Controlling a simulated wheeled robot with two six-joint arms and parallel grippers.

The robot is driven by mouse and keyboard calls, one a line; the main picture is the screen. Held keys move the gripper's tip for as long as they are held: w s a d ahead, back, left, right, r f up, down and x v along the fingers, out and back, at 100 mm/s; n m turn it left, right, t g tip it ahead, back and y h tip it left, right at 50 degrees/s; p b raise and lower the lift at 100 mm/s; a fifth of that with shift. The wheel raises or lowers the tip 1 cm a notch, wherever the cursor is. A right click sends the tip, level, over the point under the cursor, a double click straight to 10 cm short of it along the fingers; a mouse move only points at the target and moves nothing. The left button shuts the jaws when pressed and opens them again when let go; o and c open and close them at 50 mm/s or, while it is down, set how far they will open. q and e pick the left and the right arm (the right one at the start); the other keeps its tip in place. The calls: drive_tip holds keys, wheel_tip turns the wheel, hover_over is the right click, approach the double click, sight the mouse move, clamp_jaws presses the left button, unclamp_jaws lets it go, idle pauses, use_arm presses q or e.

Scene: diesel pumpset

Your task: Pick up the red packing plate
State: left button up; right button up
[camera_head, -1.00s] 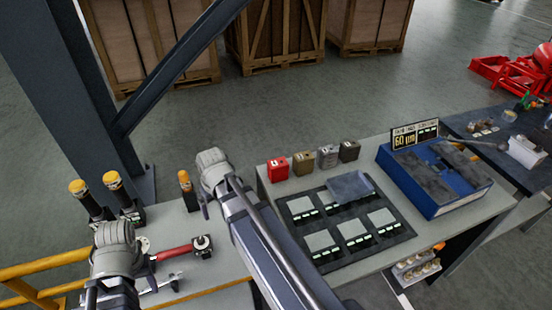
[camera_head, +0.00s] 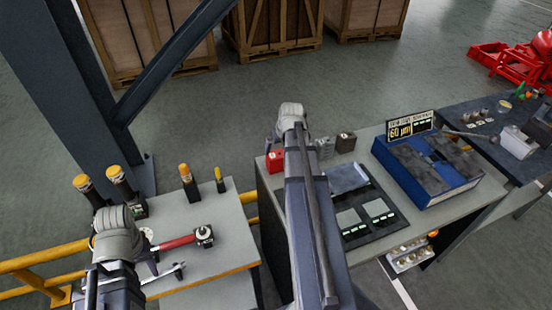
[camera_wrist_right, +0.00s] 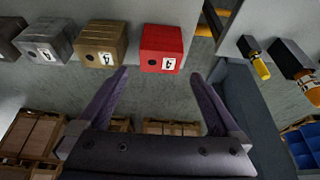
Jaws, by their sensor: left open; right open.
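The red packing plate, a small red block with a white label, stands on the grey table at the left end of a row of blocks. It shows in the head view (camera_head: 274,160), partly covered by my right arm, and in the right wrist view (camera_wrist_right: 162,48). My right gripper (camera_wrist_right: 158,78) is open and empty, its fingers spread to either side below the red block in the wrist picture. It does not visibly touch the block. My left gripper (camera_head: 150,262) is over the left bench near a red-handled tool (camera_head: 180,241); its fingers are mostly hidden.
A brown block (camera_wrist_right: 102,42), a grey block (camera_wrist_right: 46,41) and a dark block (camera_head: 346,142) share the row. A black tray (camera_head: 372,215) and blue case (camera_head: 430,170) lie to the right. Yellow-topped posts (camera_head: 189,182) stand left. A gap separates the two tables.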

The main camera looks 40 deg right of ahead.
sight(276, 155)
use_arm(q)
drive_tip(key=shift+f+b, duration=0.3)
drive_tip(key=shift+f, duration=0.4)
use_arm(e)
drive_tip(key=shift+x, duration=0.75)
use_arm(q)
drive_tip(key=shift+f, duration=0.1)
use_arm(e)
drive_tip(key=shift+f, duration=0.1)
drive_tip(key=b+x, duration=0.4)
drive_tip(key=x, duration=0.1)
drive_tip(key=shift+w+b, duration=0.3)
drive_tip(key=shift+b, duration=0.1)
use_arm(q)
wheel_tip(276, 155, down, 4)
drive_tip(key=shift+f, duration=0.15)
use_arm(e)
drive_tip(key=shift+c, duration=0.2)
clamp_jaws()
use_arm(q)
wheel_tip(276, 155, up, 10)
drive_tip(key=p, duration=1)
use_arm(e)
wheel_tip(276, 155, up, 10)
